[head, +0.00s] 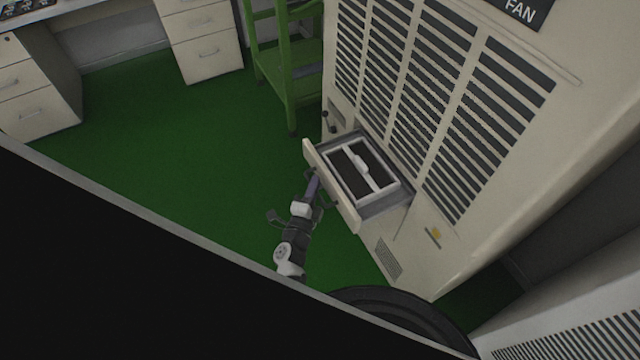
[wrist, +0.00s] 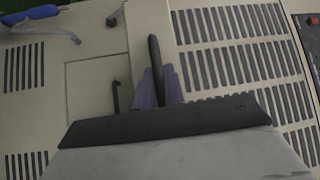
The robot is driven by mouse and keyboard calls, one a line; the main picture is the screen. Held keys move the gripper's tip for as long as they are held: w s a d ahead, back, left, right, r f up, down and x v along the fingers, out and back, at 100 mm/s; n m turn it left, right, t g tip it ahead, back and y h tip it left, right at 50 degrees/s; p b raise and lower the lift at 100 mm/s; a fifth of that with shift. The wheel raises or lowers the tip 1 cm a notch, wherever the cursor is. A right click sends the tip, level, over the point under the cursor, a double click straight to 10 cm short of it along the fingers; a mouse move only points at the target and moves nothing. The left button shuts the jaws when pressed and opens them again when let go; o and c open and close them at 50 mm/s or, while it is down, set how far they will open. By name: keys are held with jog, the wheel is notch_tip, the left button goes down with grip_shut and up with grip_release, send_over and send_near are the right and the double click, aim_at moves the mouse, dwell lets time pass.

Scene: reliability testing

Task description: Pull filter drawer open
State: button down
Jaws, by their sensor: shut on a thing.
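The filter drawer (head: 332,190) stands pulled out from the lower part of the beige fan cabinet. A filter with a white frame and dark panels (head: 362,170) lies inside it. My gripper (head: 315,182) is at the outer face of the drawer front. In the wrist view, the purple fingers of my gripper (wrist: 158,88) are closed around a dark bar-shaped handle (wrist: 153,50). The exact contact is partly hidden by the fingers and the gripper body.
The beige fan cabinet (head: 445,215) with slatted vents rises behind the drawer. A green ladder-like frame (head: 285,75) stands at its left. White drawer units (head: 205,45) are at the back. Open green floor (head: 180,135) lies left of the drawer.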

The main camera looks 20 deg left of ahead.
jog(key=shift+s+a, duration=0.6)
jog(key=shift+s, duration=0.15)
jog(key=c, duration=1.8)
grip_release()
jog(key=shift+o, duration=0.2)
jog(key=shift+d, duration=0.1)
